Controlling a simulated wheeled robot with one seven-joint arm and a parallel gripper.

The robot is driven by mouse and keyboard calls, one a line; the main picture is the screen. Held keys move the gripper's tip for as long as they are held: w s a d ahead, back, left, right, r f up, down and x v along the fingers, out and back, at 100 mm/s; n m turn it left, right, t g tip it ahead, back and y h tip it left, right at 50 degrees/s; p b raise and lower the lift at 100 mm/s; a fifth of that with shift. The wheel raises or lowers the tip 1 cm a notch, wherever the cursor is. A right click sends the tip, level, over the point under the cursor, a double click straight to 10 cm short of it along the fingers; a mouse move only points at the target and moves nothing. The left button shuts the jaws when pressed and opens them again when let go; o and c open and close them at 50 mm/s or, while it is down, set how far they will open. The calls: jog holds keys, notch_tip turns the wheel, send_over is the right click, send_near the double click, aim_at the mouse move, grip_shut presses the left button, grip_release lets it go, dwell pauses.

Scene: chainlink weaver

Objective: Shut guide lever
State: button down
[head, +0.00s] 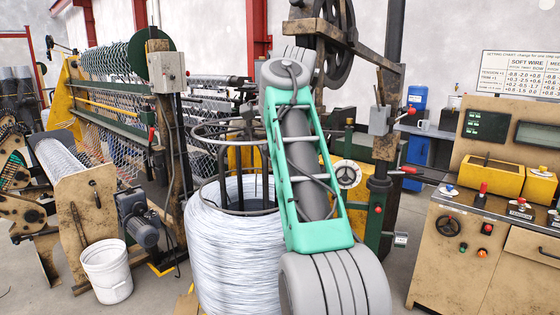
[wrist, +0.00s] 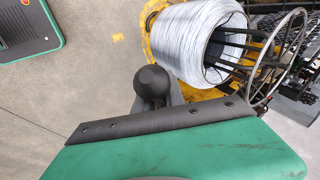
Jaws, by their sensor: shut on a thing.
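In the wrist view, a round black ball knob (wrist: 152,82) stands at the black edge strip of my green gripper (wrist: 155,108). A dark grey piece shows just behind the knob. I take this knob for the handle of the guide lever, and my gripper is shut on it. The fingertips and the lever's shaft are mostly hidden behind the green body. In the head view my raised arm covers the middle, and my gripper and this knob cannot be made out there.
A big coil of wire (head: 232,245) on a stand is close by; it also shows in the wrist view (wrist: 195,40). A chain-link machine (head: 115,100) stands left, with a white bucket (head: 107,272) before it. A control bench (head: 465,250) is right.

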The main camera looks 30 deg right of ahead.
jog(key=shift+a, duration=0.2)
jog(key=c, duration=1.8)
grip_release()
jog(key=o, duration=0.4)
jog(key=shift+a, duration=0.3)
jog(key=shift+o, duration=1.4)
jog(key=shift+d, duration=0.25)
jog(key=p+v, duration=0.3)
jog(key=v, duration=0.5)
jog(key=shift+f, duration=0.1)
